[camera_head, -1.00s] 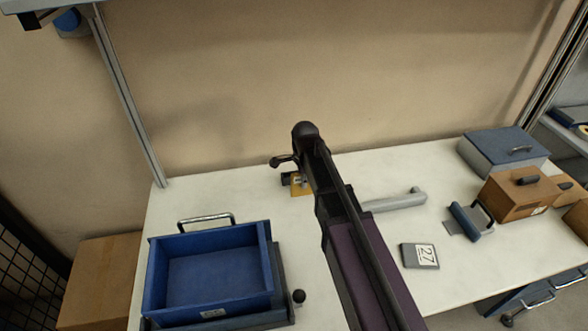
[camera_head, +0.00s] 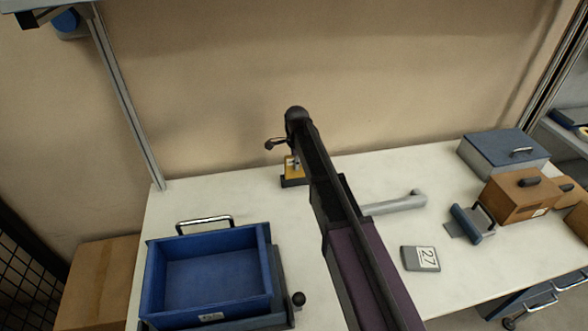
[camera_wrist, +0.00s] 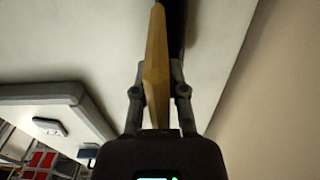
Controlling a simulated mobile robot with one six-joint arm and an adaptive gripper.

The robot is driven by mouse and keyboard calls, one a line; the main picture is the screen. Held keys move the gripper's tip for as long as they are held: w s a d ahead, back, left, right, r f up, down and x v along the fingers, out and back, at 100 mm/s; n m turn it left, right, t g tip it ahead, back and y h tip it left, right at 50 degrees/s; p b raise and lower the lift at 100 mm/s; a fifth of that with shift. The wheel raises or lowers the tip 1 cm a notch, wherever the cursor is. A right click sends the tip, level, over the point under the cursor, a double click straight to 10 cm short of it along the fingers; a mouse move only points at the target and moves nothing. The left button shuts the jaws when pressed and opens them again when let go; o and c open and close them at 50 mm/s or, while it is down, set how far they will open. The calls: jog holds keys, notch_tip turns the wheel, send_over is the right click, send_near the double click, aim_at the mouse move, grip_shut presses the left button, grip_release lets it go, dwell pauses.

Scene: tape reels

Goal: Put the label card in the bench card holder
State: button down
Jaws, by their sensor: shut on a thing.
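A yellow card-like piece (camera_wrist: 157,70) stands edge-on between the fingers of my gripper (camera_wrist: 160,95) in the wrist view. The gripper is shut on it. In the head view the yellow piece (camera_head: 291,165) shows at the back of the bench, with a dark block (camera_head: 294,183) at its lower edge. I cannot tell if the block is attached to it or only touching. My gripper (camera_head: 297,160) is mostly hidden by my arm there. A grey plate with a white "27" label (camera_head: 427,258) lies on the bench at right. I cannot tell for certain which piece is the card holder.
A blue open bin (camera_head: 215,275) stands at left on the white bench (camera_head: 370,275). A grey bar (camera_head: 395,204), a blue-handled tool (camera_head: 470,222), a brown box (camera_head: 518,195) and a blue-lidded box (camera_head: 503,153) stand at right. The wall is close behind.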

jog(key=shift+w, duration=0.1)
jog(key=shift+w+a+f+b, duration=0.2)
jog(key=shift+w+f+b, duration=0.35)
jog(key=shift+f, duration=0.05)
jog(key=shift+f+b, duration=1.25)
jog(key=shift+f, duration=0.15)
jog(key=c, duration=0.7)
grip_release()
jog(key=shift+r, duration=0.2)
notch_tip(320, 180, up, 12)
jog(key=p, duration=1.2)
